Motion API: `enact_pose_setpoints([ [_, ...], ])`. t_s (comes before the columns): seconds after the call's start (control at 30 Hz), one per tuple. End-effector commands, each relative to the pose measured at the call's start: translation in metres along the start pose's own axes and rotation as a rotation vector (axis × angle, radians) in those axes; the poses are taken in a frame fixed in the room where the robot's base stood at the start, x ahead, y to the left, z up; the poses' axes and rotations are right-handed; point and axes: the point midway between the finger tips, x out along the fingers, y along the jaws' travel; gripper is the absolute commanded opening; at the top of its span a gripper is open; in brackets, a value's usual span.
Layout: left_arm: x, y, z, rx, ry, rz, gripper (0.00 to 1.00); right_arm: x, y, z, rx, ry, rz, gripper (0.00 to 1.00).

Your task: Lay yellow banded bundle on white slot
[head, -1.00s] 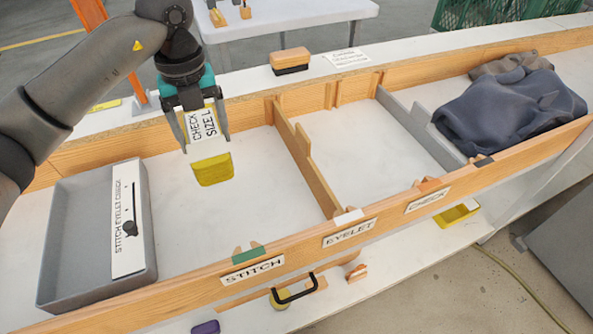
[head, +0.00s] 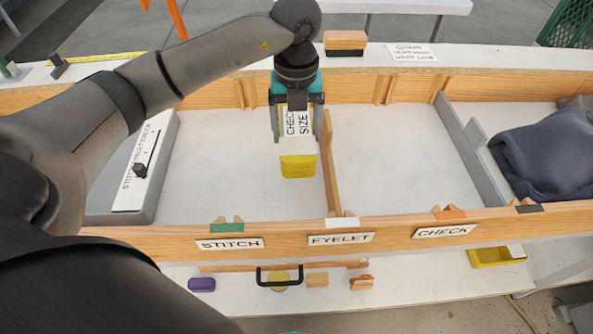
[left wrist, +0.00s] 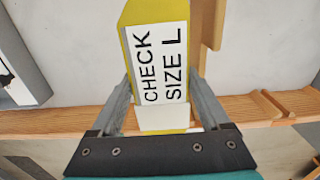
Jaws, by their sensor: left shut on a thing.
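The yellow banded bundle (head: 298,168) carries a white label reading CHECK SIZE L. My left gripper (head: 297,138) is shut on it and holds it hanging, yellow end down. In the head view it shows just left of the wooden divider (head: 331,165), over the STITCH bay's right side; its height is hard to tell. In the left wrist view the bundle (left wrist: 150,14) sits between both fingers, label facing the camera. A white tab (head: 342,220) stands on the front rail above the EYELET sign (head: 341,239). My right gripper is out of view.
A grey tray (head: 160,195) with a labelled slider fills the left end. A green tab (head: 227,226) marks STITCH, an orange tab (head: 450,213) CHECK. Dark cloth (head: 548,155) lies at right. A brush (head: 345,43) stands behind the back rail. A black handle (head: 279,277) is in front.

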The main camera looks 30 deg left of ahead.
Motion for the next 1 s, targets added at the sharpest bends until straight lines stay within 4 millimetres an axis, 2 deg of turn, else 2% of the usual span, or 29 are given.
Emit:
enact_pose_setpoints([
  [0.03, 0.011, 0.000, 0.000, 0.000, 0.000, 0.000, 0.02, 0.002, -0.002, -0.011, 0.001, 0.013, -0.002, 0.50],
  [0.4, 0.074, 0.000, 0.000, 0.000, -0.001, 0.000, 0.02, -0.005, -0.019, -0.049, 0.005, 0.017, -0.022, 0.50],
  [0.73, 0.095, -0.001, 0.001, 0.000, -0.003, -0.002, 0.02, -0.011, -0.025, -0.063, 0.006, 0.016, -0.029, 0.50],
  [1.0, 0.122, -0.001, 0.001, 0.000, -0.002, -0.001, 0.02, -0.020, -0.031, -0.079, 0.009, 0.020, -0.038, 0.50],
])
